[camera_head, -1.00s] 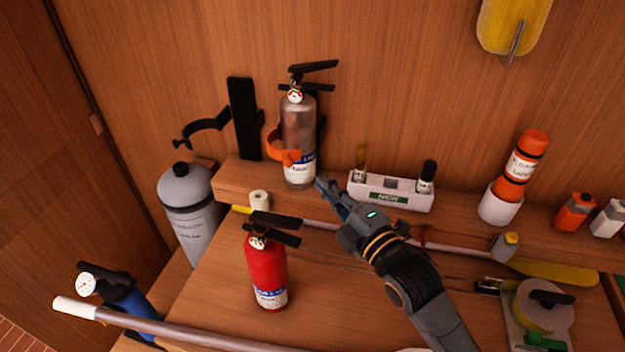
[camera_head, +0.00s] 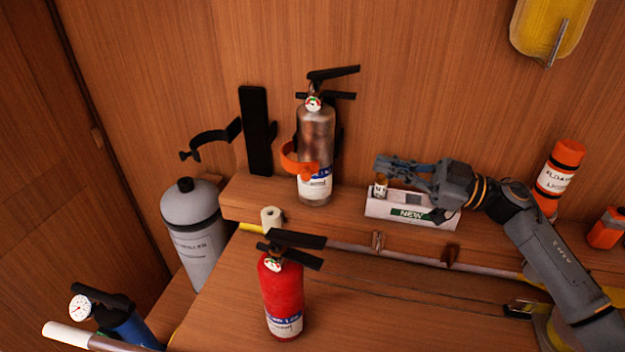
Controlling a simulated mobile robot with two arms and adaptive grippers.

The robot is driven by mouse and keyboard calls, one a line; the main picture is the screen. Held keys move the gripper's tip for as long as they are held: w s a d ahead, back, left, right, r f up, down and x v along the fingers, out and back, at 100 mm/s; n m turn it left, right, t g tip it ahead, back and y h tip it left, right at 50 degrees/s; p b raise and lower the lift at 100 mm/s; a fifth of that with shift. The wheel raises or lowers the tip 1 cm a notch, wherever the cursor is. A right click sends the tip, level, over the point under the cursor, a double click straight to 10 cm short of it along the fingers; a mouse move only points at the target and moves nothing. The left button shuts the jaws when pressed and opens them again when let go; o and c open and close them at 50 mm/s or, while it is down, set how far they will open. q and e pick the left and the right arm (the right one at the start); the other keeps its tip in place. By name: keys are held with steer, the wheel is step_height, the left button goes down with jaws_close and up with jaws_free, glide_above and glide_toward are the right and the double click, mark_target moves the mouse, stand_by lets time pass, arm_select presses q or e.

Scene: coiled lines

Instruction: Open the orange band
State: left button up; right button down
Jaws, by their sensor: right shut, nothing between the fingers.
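The orange band (camera_head: 300,163) is a curved strap at the left front of the silver fire extinguisher (camera_head: 316,136). Its loop sticks out to the left, and an end piece hangs low in front of the cylinder. I cannot tell whether it is fastened. The extinguisher stands upright on the wooden ledge against the wall, with a dark mount partly hidden behind it. My right gripper (camera_head: 382,169) is shut and empty. It is right of the extinguisher, apart from the band, over the white "NEW" box. My left gripper is out of view.
A white box (camera_head: 385,209) is partly covered by my right gripper. A red extinguisher (camera_head: 283,300) stands in front. An empty black bracket (camera_head: 256,130) with an open strap is left of the silver extinguisher. A grey cylinder (camera_head: 195,230) stands below it. A pole lies along the ledge.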

arm_select(q)
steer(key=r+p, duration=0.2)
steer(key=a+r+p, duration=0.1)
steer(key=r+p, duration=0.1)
steer(key=p, duration=0.1)
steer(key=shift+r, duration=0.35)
arm_select(e)
steer(key=w+a+f+m+g+h, duration=0.1)
steer(key=a+f+m+g+h, duration=0.1)
steer(key=a, duration=0.9)
step_height(320, 180, down, 2)
steer(key=shift+w+f+m, duration=0.15)
steer(key=shift+w+m, duration=0.1)
steer(key=shift+m, duration=0.35)
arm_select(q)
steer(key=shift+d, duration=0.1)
arm_select(e)
steer(key=shift+a, duration=0.2)
